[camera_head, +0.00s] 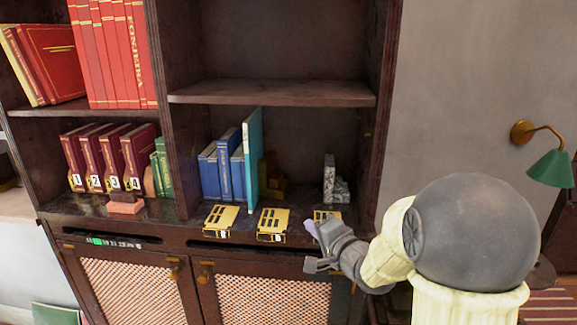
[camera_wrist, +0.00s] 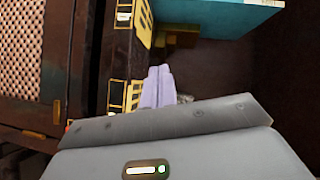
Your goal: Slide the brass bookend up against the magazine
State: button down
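The magazine (camera_head: 253,160) is a tall, thin teal volume at the right end of a row of blue books. In the wrist view its teal cover (camera_wrist: 215,12) shows at the top. The brass bookend (camera_head: 274,178) stands dark gold just right of the magazine, partly hidden by it. I cannot tell whether they touch. It also shows dimly in the wrist view (camera_wrist: 180,39). My gripper (camera_head: 312,229) is at the shelf's front edge, right of and in front of the bookend. Its lavender fingers (camera_wrist: 158,88) lie together, shut, with nothing seen between them.
A grey stone bookend (camera_head: 331,182) stands at the compartment's right, partly hidden behind my fingers in the wrist view (camera_wrist: 185,98). Yellow slotted plates (camera_head: 272,222) line the front edge. Blue books (camera_head: 226,168) stand left. Dark shelf board is clear between the two bookends.

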jog(key=s+d+f+n+g+h, duration=0.4)
jog(key=s+d+f+g+h, duration=0.15)
jog(key=s+f, duration=0.2)
jog(key=s+f+n+g, duration=0.3)
jog(key=s, duration=0.5)
jog(key=s+f+n+g+h, duration=0.1)
jog(key=s+f+n+g, duration=0.2)
jog(key=s, duration=0.4)
jog(key=shift+s+a+f, duration=0.3)
jog(key=shift+s, duration=0.05)
jog(key=c, duration=2.1)
grip_release()
jog(key=shift+g, duration=0.25)
